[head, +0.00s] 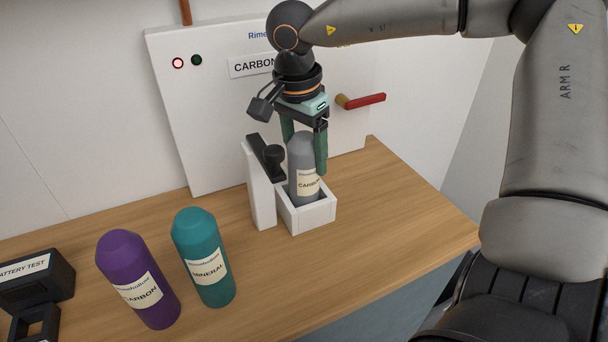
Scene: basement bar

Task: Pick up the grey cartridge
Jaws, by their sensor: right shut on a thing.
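The grey cartridge (303,178) stands upright in a small white square holder (310,217) on the wooden counter. Its label reads "CARBON", partly covered. My right gripper (304,158) comes down from above with its green fingers on either side of the cartridge's upper part, shut on it. The cartridge's base is hidden inside the holder. My left gripper is not in the view.
A white post with a black clamp (266,158) stands beside the holder. A white panel (220,130) with a red-handled lever (362,101) is behind. A purple cartridge (137,280) and a teal cartridge (204,257) stand left, near a black battery tester (38,284). The counter's right side is clear.

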